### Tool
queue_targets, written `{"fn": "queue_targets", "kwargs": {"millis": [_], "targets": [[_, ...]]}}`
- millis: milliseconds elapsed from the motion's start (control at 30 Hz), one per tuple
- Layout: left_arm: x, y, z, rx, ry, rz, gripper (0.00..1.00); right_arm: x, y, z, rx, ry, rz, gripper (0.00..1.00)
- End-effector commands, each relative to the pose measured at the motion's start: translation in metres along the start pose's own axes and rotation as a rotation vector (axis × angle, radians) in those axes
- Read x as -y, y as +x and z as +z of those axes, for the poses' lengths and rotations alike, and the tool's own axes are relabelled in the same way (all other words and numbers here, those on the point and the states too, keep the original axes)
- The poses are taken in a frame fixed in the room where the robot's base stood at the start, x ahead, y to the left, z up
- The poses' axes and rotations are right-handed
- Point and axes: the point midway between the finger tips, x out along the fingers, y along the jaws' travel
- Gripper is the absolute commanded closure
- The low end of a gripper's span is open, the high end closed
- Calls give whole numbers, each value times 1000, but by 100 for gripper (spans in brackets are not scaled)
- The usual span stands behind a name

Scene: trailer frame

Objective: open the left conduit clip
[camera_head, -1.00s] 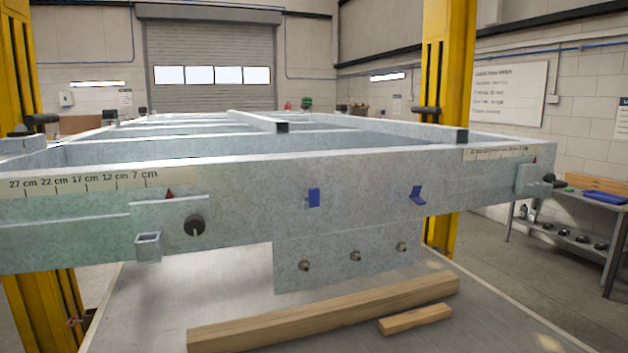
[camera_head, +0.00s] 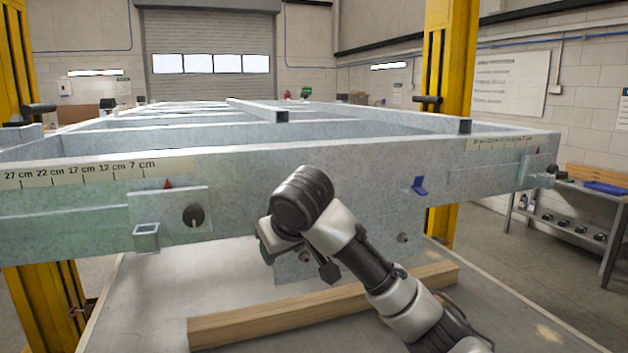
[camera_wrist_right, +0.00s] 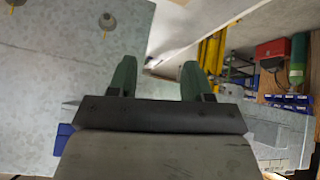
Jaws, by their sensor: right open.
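The left conduit clip is hidden in the head view behind my right arm, which crosses the front beam (camera_head: 240,175). The right conduit clip (camera_head: 417,186) is blue, on the beam's front face, with a flap sticking out. My right gripper (camera_head: 298,262) is in front of the beam, partly hidden by its own wrist. In the right wrist view the gripper (camera_wrist_right: 158,77) is open, with nothing visible between its two green fingers. A blue piece (camera_wrist_right: 63,138) shows beside the gripper's body at left; I cannot tell which clip it is. My left gripper is not in view.
A long timber (camera_head: 250,318) lies on the bench below the beam. A bolt (camera_head: 403,237) sits in the lower plate. A bracket with a black knob (camera_head: 193,215) and a square tube end (camera_head: 146,237) are at left. Yellow posts (camera_head: 452,60) stand on both sides.

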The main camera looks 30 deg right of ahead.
Motion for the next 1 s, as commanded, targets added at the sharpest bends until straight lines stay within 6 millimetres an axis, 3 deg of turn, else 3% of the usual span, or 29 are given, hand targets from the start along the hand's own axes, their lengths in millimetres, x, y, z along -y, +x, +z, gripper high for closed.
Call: {"fn": "queue_targets", "kwargs": {"millis": [33, 200, 300, 400, 567, 1000], "targets": [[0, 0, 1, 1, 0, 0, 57, -21, -29, -22, -27, 44, 26, 50], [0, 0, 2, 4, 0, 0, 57, -69, -103, -60, -73, 173, 57, 50], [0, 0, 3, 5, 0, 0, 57, -86, -133, -69, -90, 225, 62, 50], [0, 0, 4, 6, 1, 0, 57, -97, -149, -73, -99, 255, 62, 50], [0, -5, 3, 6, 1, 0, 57, -101, -145, -76, -98, 266, 62, 50], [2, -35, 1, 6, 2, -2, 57, -107, -69, -84, -99, 266, 63, 50]]}}
